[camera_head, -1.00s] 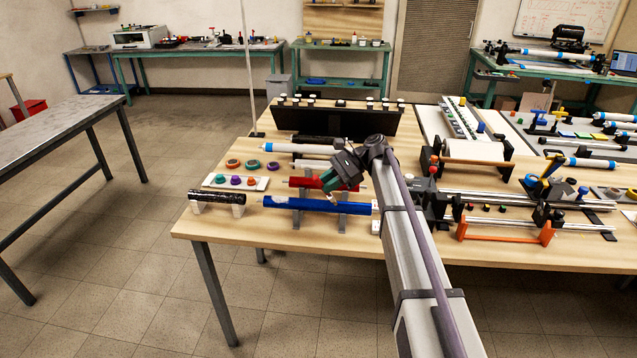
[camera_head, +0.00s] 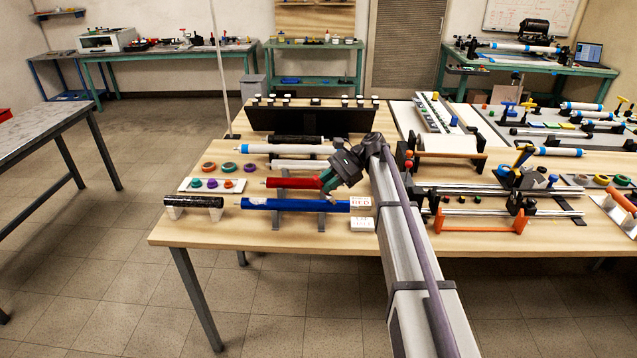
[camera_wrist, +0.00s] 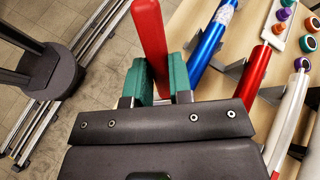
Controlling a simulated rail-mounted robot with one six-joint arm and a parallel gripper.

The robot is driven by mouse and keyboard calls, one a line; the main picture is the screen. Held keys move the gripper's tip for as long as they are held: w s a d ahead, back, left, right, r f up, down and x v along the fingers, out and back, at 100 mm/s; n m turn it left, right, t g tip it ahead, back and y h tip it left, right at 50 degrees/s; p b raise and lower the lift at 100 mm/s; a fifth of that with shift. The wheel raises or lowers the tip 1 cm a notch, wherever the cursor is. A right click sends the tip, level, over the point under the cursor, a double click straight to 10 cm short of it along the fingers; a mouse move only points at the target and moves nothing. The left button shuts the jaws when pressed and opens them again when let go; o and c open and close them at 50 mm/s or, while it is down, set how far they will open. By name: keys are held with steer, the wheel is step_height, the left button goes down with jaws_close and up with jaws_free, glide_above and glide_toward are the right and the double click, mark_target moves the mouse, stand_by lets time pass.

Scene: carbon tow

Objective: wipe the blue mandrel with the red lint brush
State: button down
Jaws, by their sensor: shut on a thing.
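The blue mandrel (camera_head: 290,204) lies across grey stands near the front left of the wooden table. It also shows in the wrist view (camera_wrist: 210,42), right of my fingers. My gripper (camera_head: 331,180) is over the mandrel's right part, near its right end. In the wrist view its green fingers (camera_wrist: 163,80) are shut on the red lint brush (camera_wrist: 150,35), which points up in that picture. A gap shows between the brush and the blue mandrel there. The brush cannot be made out clearly in the head view.
A red mandrel (camera_head: 292,183) lies just behind the blue one, with a white one (camera_head: 285,149) farther back. A short black roll (camera_head: 193,201) sits at the left. A white labelled block (camera_head: 361,223) is at the blue mandrel's right end. Steel rails (camera_head: 485,191) lie to the right.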

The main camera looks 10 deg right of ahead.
steer(key=shift+s+d, duration=0.1)
steer(key=shift+d, duration=0.4)
step_height(320, 180, up, 6)
steer(key=p, duration=0.6)
step_height(320, 180, up, 3)
steer(key=p, duration=0.3)
